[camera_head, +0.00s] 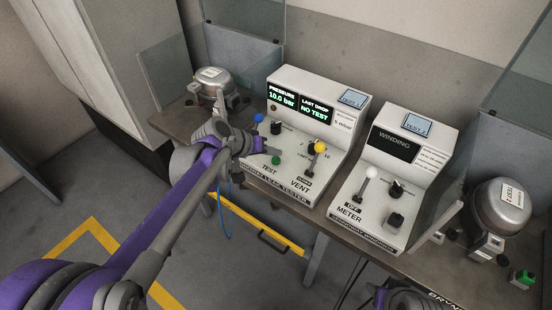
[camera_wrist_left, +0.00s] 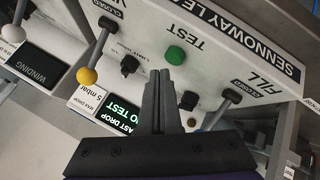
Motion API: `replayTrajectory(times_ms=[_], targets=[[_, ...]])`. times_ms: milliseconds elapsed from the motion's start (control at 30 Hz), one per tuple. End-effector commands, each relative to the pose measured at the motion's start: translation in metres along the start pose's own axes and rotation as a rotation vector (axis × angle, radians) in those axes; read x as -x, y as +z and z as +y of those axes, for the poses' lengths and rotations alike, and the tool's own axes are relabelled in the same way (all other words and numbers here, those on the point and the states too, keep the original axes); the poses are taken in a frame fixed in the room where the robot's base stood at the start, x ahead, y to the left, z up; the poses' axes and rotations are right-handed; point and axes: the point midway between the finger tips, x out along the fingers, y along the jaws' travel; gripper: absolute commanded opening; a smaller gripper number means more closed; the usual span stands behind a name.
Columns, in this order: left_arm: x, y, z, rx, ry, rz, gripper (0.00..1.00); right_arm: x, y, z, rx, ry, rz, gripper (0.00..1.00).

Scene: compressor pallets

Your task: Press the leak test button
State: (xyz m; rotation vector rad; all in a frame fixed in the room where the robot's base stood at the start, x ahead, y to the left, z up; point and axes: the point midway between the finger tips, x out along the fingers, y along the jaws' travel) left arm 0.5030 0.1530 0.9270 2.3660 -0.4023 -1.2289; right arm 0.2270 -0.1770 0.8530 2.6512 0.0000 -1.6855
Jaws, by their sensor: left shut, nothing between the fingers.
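The green leak test button (camera_head: 276,160) sits on the sloped panel of the white leak tester (camera_head: 335,110), by the word TEST. In the left wrist view the green button (camera_wrist_left: 175,55) shows just beyond my fingertips, apart from them in the picture. My left gripper (camera_head: 246,146) is shut and empty, at the left part of the panel beside the button. Its closed fingers (camera_wrist_left: 159,76) point toward the panel in the wrist view. The tester display reads 10.0 bar and NO TEST. Only a piece of my right arm shows at the bottom edge; its fingers are out of frame.
A blue-knobbed lever (camera_head: 258,118) and a yellow-knobbed VENT lever (camera_head: 320,147) flank the button. A white winding meter (camera_head: 400,160) stands to the right. Metal compressors stand at the left (camera_head: 211,84) and right (camera_head: 500,207) of the bench. Glass screens rise behind.

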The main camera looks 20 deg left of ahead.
Motion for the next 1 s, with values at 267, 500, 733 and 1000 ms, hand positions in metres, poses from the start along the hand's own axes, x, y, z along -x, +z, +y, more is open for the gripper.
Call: replayTrajectory(times_ms=[267, 500, 733, 1000], targets=[[-0.003, 0.0022, -0.0022, 0.0, 0.0, 0.0, 0.0, -0.0021, 0.0013, 0.0, 0.0, 0.0, -0.001, 0.5], [-0.0062, 0.0045, -0.0045, 0.0, 0.0, 0.0, 0.0, -0.0039, 0.0025, 0.0, 0.0, 0.0, -0.002, 0.5], [-0.0061, 0.0044, -0.0044, 0.0, 0.0, 0.0, 0.0, -0.0038, 0.0024, 0.0, 0.0, 0.0, -0.001, 0.5], [-0.0079, 0.0058, -0.0058, 0.0, 0.0, 0.0, 0.0, -0.0053, 0.0033, 0.0, 0.0, 0.0, -0.002, 0.5]])
